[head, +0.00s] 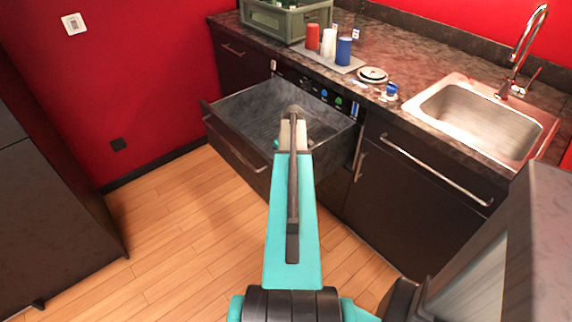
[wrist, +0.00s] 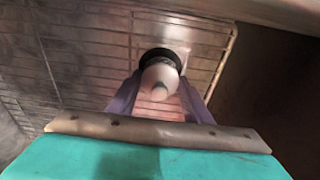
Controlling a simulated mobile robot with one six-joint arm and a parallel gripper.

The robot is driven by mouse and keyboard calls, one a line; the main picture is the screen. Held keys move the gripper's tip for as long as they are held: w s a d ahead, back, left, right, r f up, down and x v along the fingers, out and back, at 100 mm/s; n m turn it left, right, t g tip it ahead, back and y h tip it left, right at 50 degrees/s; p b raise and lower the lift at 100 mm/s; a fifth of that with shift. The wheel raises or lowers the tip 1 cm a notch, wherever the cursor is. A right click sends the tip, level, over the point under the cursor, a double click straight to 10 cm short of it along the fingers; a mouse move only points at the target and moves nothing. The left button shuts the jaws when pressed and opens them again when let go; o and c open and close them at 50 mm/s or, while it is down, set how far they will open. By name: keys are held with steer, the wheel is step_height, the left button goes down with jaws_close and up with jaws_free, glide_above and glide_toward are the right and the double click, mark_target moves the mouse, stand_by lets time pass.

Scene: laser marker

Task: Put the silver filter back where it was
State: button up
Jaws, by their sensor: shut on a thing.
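My gripper (wrist: 160,92) is shut on a pale, rounded thing with a dark ring, seemingly the silver filter (wrist: 160,77). Its two purple fingers stand on either side of it in the wrist view. The thing is above a wire grid; I cannot tell whether it touches anything below.
A sink (head: 485,115) is at right. Floor left of the drawer is clear.

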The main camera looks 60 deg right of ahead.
steer(key=shift+f, duration=0.3)
steer(key=shift+f, duration=0.1)
steer(key=o, duration=1.1)
steer(key=shift+s+a+r+b, duration=0.15)
steer(key=shift+s+r, duration=0.1)
steer(key=shift+r, duration=1.8)
steer(key=shift+s+r+b, duration=0.15)
steer(key=shift+s+r, duration=0.05)
steer(key=shift+r, duration=1.8)
steer(key=shift+s+a+r+b, duration=0.15)
steer(key=shift+s+r, duration=0.1)
steer(key=shift+r, duration=1.8)
